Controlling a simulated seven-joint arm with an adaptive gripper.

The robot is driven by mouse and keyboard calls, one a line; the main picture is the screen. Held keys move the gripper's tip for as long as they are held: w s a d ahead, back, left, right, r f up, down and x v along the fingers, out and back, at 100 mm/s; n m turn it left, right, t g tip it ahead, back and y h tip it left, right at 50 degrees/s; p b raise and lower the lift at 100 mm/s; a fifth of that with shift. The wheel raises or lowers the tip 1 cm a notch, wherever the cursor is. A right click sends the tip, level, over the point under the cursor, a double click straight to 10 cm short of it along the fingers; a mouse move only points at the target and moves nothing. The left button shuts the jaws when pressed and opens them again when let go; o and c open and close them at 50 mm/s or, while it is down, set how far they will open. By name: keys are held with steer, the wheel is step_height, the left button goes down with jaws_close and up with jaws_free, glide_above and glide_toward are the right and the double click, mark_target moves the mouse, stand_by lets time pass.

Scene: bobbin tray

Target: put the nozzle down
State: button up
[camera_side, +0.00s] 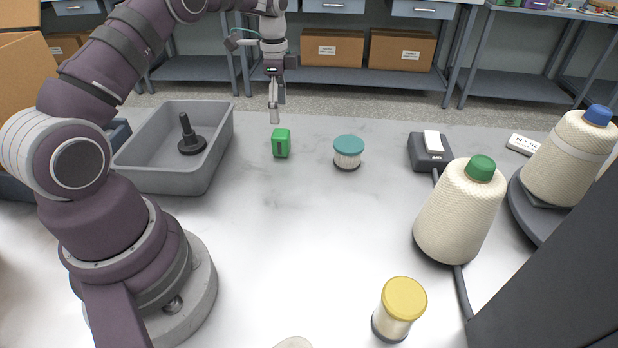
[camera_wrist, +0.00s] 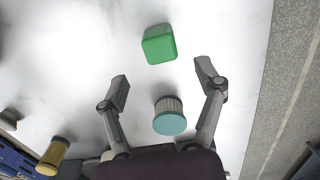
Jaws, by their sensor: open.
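A black piece with a round flange and an upright stem (camera_side: 190,136) stands inside the grey tray; by its shape it may be the nozzle, but I cannot be sure. The grey tray (camera_side: 213,150) is at left. My gripper (camera_side: 275,112) is above the far part of the table, close over a green block (camera_side: 281,143) with a dark slot. In the wrist view my gripper (camera_wrist: 162,80) has its fingers spread with nothing held between them. The green block (camera_wrist: 159,46) lies beyond the fingertips there.
A teal-lidded bobbin (camera_side: 348,153) stands right of the block; it also shows in the wrist view (camera_wrist: 170,117). A yellow-lidded bobbin (camera_side: 400,308), a green-topped cone (camera_side: 459,213), a blue-topped cone (camera_side: 570,155) and a dark device (camera_side: 430,154) stand further right. The middle table is clear.

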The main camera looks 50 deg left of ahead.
mark_target(281, 133)
step_height(281, 133, up, 4)
steer(key=shift+d+f, duration=0.1)
steer(key=s+d+r+n+t, duration=0.3)
steer(key=s+d+r+n, duration=0.1)
steer(key=d+r, duration=0.5)
steer(key=s+d+n+t, duration=0.2)
steer(key=s+d+n, duration=0.3)
steer(key=s, duration=0.6)
steer(key=shift+s+d+f+t, duration=0.3)
steer(key=shift+s+d+f, duration=0.1)
steer(key=shift+d, duration=0.1)
